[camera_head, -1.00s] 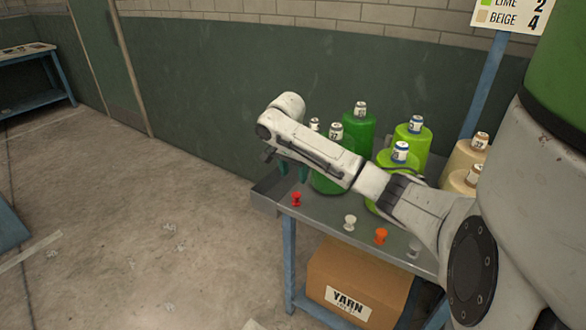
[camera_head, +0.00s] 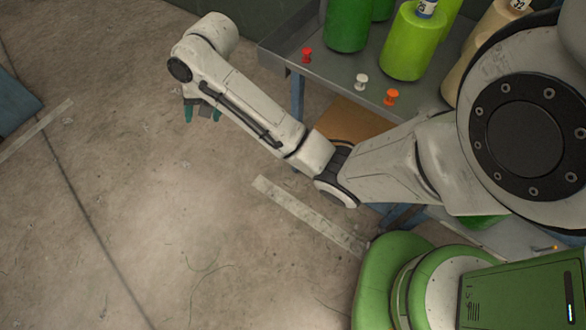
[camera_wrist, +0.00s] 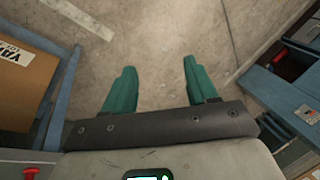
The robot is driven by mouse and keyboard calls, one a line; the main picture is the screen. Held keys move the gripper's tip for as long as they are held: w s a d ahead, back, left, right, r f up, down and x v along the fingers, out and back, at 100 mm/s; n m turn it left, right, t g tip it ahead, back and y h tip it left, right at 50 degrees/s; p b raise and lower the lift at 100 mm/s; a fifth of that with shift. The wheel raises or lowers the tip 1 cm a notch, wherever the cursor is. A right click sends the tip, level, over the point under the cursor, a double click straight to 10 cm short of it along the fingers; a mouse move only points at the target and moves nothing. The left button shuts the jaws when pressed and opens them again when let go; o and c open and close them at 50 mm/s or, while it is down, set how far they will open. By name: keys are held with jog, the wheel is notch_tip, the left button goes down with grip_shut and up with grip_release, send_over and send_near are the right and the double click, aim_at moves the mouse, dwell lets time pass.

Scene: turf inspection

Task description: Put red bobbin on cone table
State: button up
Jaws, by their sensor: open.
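The red bobbin (camera_head: 307,55) stands on the grey metal table that holds the yarn cones (camera_head: 335,68), near its left front corner. A small red thing (camera_wrist: 31,172) at the lower left of the wrist view looks like the same bobbin. My gripper (camera_head: 202,114) hangs past the table's left end, above the concrete floor and apart from the bobbin. Its teal fingers (camera_wrist: 157,72) are spread, with only floor between them in the wrist view. The table's right part is hidden behind my arm.
A white bobbin (camera_head: 361,81) and an orange bobbin (camera_head: 392,97) stand along the table's front. Green cones (camera_head: 347,25) and a lime cone (camera_head: 411,45) stand behind. A yarn box (camera_wrist: 22,80) is below. A blue bench (camera_wrist: 283,95) is at right.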

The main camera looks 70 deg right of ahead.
jog(key=s+a+f+n+g, duration=0.1)
jog(key=s+a+f+n, duration=0.25)
jog(key=s+a, duration=0.25)
jog(key=s+a+f+n, duration=0.2)
jog(key=s+a+f, duration=0.2)
jog(key=s+a, duration=0.25)
jog(key=s+d+f+n+g+h, duration=0.1)
jog(key=s+n, duration=0.4)
jog(key=s, duration=0.8)
jog(key=shift+s+d+f+g+h, duration=0.15)
jog(key=shift+d+f+g+h, duration=0.3)
jog(key=shift+d, duration=0.15)
